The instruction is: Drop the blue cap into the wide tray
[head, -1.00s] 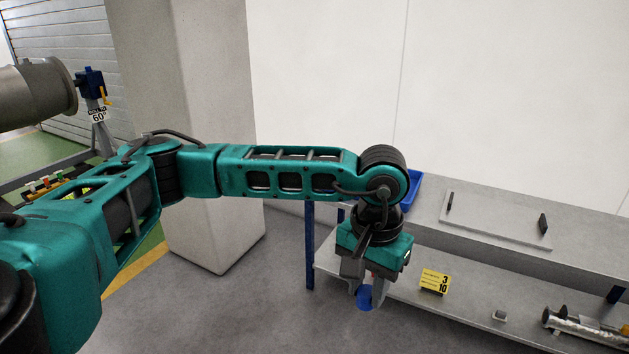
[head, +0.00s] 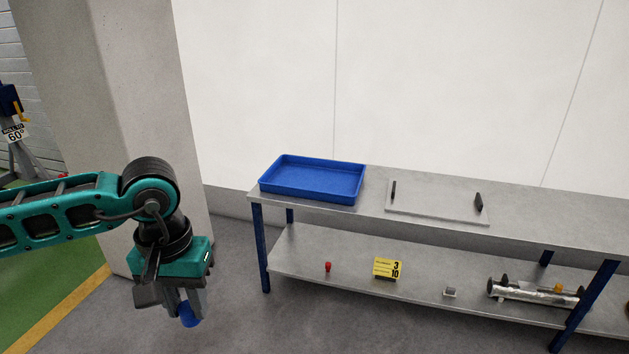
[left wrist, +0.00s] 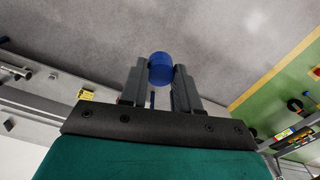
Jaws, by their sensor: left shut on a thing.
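The blue cap (head: 190,315) is between the fingers of my left gripper (head: 183,303), which is shut on it. The cap also shows at the fingertips in the left wrist view (left wrist: 161,68). The gripper points down and holds the cap over the grey floor, left of the bench. The wide blue tray (head: 312,181) stands on the left end of the bench's top shelf, to the right of the gripper and apart from it. The visible inside of the tray looks empty. My right gripper is not in view.
The grey bench (head: 545,206) has blue legs. A flat plate with two dark handles (head: 437,203) lies right of the tray. The lower shelf holds a red piece (head: 328,267), a yellow sign (head: 388,268) and a metal tube (head: 535,293). A pale column (head: 110,100) stands behind my left arm.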

